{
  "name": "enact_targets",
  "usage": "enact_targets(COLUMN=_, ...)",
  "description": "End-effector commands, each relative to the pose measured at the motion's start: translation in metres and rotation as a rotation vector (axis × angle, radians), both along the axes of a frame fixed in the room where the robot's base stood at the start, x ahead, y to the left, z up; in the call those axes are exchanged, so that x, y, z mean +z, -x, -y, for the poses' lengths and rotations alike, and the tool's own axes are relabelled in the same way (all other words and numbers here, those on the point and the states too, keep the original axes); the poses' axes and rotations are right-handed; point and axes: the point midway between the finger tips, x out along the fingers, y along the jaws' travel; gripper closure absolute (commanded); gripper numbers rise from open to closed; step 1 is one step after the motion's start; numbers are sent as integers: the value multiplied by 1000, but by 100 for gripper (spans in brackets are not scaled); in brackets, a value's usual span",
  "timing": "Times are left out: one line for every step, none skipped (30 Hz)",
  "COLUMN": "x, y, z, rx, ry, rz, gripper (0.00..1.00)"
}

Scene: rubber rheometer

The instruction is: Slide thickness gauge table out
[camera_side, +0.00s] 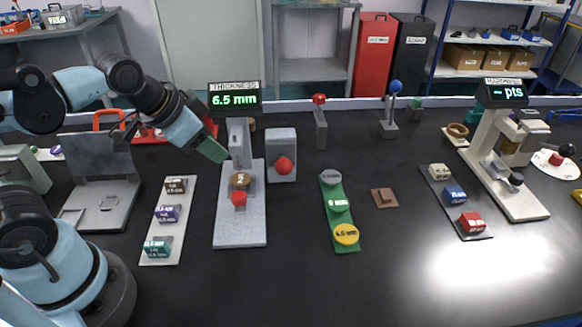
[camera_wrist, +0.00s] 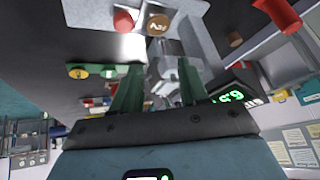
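The thickness gauge (camera_side: 237,137) is a grey upright unit on a long grey base (camera_side: 240,226). Its display (camera_side: 234,100) reads 6.5 mm. A small table with a red knob (camera_side: 239,199) and a brown disc (camera_side: 240,180) sits in front of the upright. The red knob (camera_wrist: 123,22) and disc (camera_wrist: 158,24) also show in the wrist view. My gripper (camera_side: 218,152) is just left of the gauge upright, above the base and behind the knob. In the wrist view my gripper's green fingers (camera_wrist: 158,85) are apart with nothing held between them.
A grey block with a red ball knob (camera_side: 284,166) stands close to the gauge's right. A white strip with several labelled blocks (camera_side: 167,220) lies left. A green strip with discs (camera_side: 339,215) lies right, and a hardness tester (camera_side: 497,150) stands far right. The front table is clear.

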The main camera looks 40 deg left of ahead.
Motion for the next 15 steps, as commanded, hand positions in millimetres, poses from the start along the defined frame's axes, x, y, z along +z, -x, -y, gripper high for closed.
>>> enact_targets(x=2, y=-2, z=2, rx=-93, ry=-53, rz=-26, gripper=48)
enact_targets(x=3, y=-3, z=3, rx=-158, ry=-88, rz=-43, gripper=43)
enact_targets(x=4, y=-4, z=5, rx=-247, ry=-136, rz=-65, gripper=42)
enact_targets(x=4, y=-4, z=6, rx=-317, ry=-170, rz=-82, gripper=42)
enact_targets(x=5, y=-5, z=7, rx=-385, ry=-203, rz=-99, gripper=42)
enact_targets(x=6, y=-6, z=9, rx=-476, ry=-245, rz=-120, gripper=42)
enact_targets(x=6, y=-6, z=10, rx=-547, ry=-276, rz=-137, gripper=42)
enact_targets(x=7, y=-7, z=11, rx=-617, ry=-305, rz=-151, gripper=42)
enact_targets(x=8, y=-8, z=13, rx=-713, ry=-344, rz=-170, gripper=42)
enact_targets(x=8, y=-8, z=14, rx=-784, ry=-370, rz=-184, gripper=42)
enact_targets(x=9, y=-9, z=15, rx=-856, ry=-396, rz=-197, gripper=42)
enact_targets(x=9, y=-10, z=17, rx=-954, ry=-428, rz=-213, gripper=42)
enact_targets(x=10, y=-11, z=18, rx=-1028, ry=-452, rz=-226, gripper=42)
enact_targets(x=10, y=-12, z=20, rx=-1102, ry=-473, rz=-236, gripper=42)
enact_targets(x=11, y=-12, z=21, rx=-1201, ry=-502, rz=-249, gripper=42)
